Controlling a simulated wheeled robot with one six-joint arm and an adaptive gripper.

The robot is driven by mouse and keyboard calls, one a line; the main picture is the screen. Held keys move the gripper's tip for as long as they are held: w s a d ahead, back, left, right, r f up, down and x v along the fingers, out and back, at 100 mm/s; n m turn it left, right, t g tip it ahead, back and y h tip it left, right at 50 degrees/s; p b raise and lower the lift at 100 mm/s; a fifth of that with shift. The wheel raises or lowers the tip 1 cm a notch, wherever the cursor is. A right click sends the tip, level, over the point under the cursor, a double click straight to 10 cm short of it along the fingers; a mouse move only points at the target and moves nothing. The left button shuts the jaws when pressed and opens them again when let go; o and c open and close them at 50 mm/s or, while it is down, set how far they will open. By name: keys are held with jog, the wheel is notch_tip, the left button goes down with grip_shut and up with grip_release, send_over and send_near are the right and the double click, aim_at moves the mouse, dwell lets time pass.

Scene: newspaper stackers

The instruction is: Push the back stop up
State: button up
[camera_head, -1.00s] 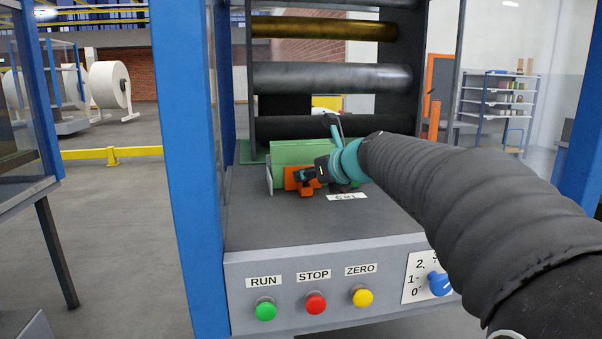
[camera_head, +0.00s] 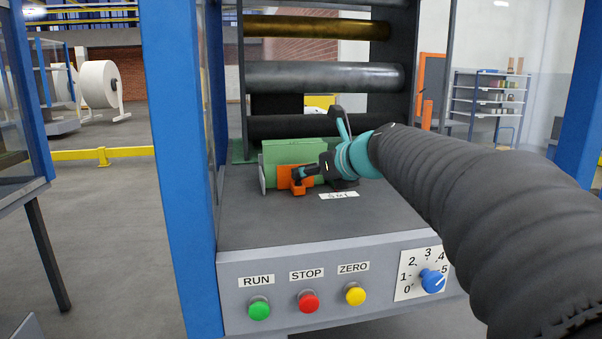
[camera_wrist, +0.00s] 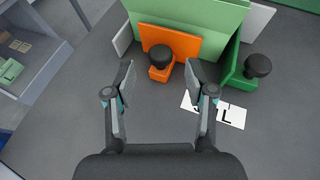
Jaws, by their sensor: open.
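An orange stop plate with a foot (camera_wrist: 170,42) stands upright against light green upright sheets (camera_wrist: 215,15); it also shows in the head view (camera_head: 293,178). A black knob (camera_wrist: 161,57) sits on its foot. A darker green bracket (camera_wrist: 236,65) with its own black knob (camera_wrist: 258,66) stands at the right in the wrist view. No readable label shows which piece is the back stop. In the head view my gripper (camera_head: 302,176) is at the orange piece.
The grey machine deck (camera_head: 255,215) has free room in front. A white label (camera_wrist: 228,115) lies on it. Green (camera_head: 259,308), red (camera_head: 308,301) and yellow (camera_head: 355,293) buttons and a blue dial (camera_head: 432,281) are on the front panel. Blue posts (camera_head: 183,150) flank it.

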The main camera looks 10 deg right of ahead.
jog(key=v, duration=0.7)
jog(key=shift+s+d+r, duration=0.15)
jog(key=shift+s+r, duration=0.05)
jog(key=shift+s, duration=0.15)
